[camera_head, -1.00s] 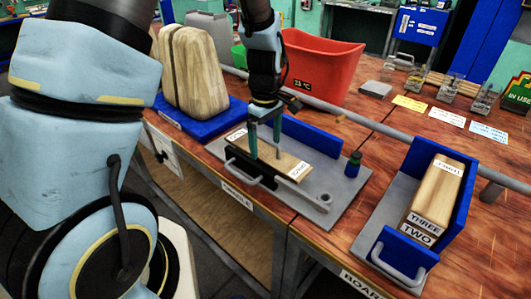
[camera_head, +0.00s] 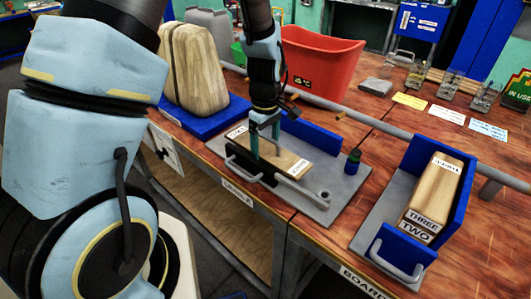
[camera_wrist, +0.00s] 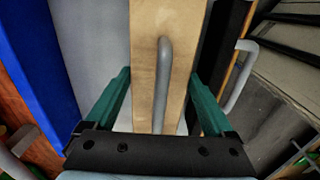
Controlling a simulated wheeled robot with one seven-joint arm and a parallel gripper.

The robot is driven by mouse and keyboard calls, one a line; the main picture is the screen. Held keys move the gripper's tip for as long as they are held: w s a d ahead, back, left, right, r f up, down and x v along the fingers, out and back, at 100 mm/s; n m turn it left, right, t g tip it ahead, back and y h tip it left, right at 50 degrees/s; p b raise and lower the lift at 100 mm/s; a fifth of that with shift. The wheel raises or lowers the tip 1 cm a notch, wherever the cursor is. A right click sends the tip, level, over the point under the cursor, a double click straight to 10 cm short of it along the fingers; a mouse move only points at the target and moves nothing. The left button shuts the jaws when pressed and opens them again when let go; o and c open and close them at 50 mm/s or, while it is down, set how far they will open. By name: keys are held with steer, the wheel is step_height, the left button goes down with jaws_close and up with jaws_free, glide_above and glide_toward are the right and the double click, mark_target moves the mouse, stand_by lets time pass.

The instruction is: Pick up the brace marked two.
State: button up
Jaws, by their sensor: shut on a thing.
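A pale wooden piece (camera_head: 286,162) lies on the grey plate of the left press (camera_head: 345,190), with small white labels at its ends that I cannot read. My gripper (camera_head: 264,156) points down over it. In the wrist view my green fingers (camera_wrist: 160,85) stand on both sides of the wooden piece (camera_wrist: 145,30), shut on it; a grey bar handle (camera_wrist: 161,75) runs along its middle. In the right press, wooden pieces (camera_head: 440,185) lie stacked; the front labels read THREE (camera_head: 422,220) and TWO (camera_head: 413,232).
A black bar (camera_head: 248,165) with grey handles runs along the left press's front. A blue wall (camera_head: 312,133) stands behind. A small dark green-blue knob (camera_head: 352,163) stands at right. A grey pipe (camera_head: 385,125), a red bin (camera_head: 318,68) and a rounded wooden block (camera_head: 195,70) are behind.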

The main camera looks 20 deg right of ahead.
jaws_close()
